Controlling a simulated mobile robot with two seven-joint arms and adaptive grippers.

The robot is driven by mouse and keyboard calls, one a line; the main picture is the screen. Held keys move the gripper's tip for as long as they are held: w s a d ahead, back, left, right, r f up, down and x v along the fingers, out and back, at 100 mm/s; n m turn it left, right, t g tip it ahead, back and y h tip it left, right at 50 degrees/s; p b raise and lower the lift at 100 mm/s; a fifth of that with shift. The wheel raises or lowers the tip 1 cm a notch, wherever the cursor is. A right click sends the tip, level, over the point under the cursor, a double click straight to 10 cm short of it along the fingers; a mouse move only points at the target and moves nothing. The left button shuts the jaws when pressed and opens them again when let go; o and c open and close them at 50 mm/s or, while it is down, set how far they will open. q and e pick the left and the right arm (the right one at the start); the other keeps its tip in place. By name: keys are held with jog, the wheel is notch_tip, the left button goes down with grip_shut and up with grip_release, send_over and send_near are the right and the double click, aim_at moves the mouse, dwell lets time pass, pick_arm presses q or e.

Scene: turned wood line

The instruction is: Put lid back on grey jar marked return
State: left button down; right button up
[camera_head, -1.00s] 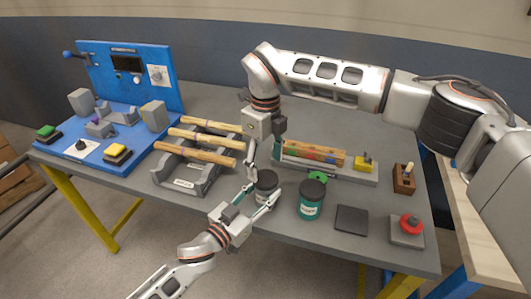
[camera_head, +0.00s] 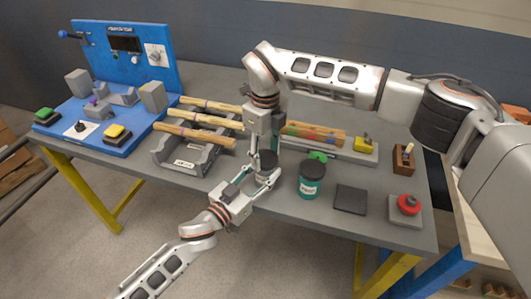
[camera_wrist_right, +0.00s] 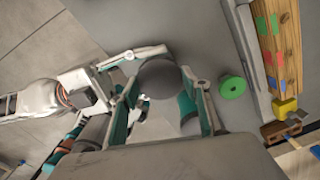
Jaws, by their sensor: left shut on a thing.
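The grey jar (camera_head: 265,176) stands near the table's front edge, with a dark round lid (camera_head: 268,159) at its top. The lid also shows in the right wrist view (camera_wrist_right: 164,78); whether it is fully seated is hidden. My left gripper (camera_head: 262,181) is shut on the jar from the front, one finger on each side. My right gripper (camera_head: 262,153) points down over the jar. Its fingers look open around the lid, apart from it in the right wrist view. The jar's marking is not readable here.
A teal jar (camera_head: 311,181) with a dark lid stands close to the right. Beyond are a dark square pad (camera_head: 350,199), a red button (camera_head: 409,204) and a green disc (camera_head: 318,157). A rack of wooden handles (camera_head: 185,158) stands left, before a blue panel (camera_head: 125,56).

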jog(key=o, duration=1.3)
notch_tip(320, 180, up, 12)
pick_arm(q)
jog(key=c, duration=1.2)
grip_release()
